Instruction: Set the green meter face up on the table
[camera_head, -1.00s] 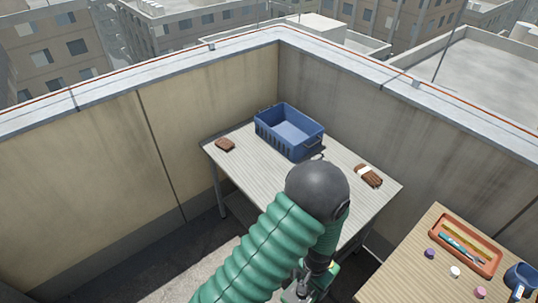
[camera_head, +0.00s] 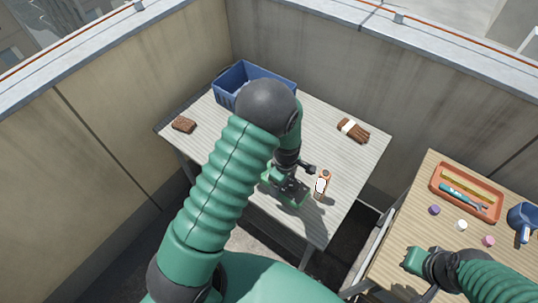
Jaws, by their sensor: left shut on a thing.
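My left gripper (camera_head: 285,190) is over the near part of the grey table (camera_head: 232,165), left of its right edge. It is shut on a green thing, taken to be the green meter (camera_head: 296,201), which shows as a flat green piece below the dark jaws. The jaws and wrist cover most of it, so its face and its contact with the table cannot be told. My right gripper (camera_head: 415,258) is at the lower right, over the left edge of the wooden table. Its jaw opening is unclear.
A small orange-edged thing with a white face (camera_head: 322,185) lies close right of my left gripper. A blue crate (camera_head: 228,92), a brown block (camera_head: 183,125) and a brown bundle (camera_head: 353,131) are farther back. The wooden table (camera_head: 400,225) holds an orange tray (camera_head: 435,183) and a blue mug (camera_head: 522,218).

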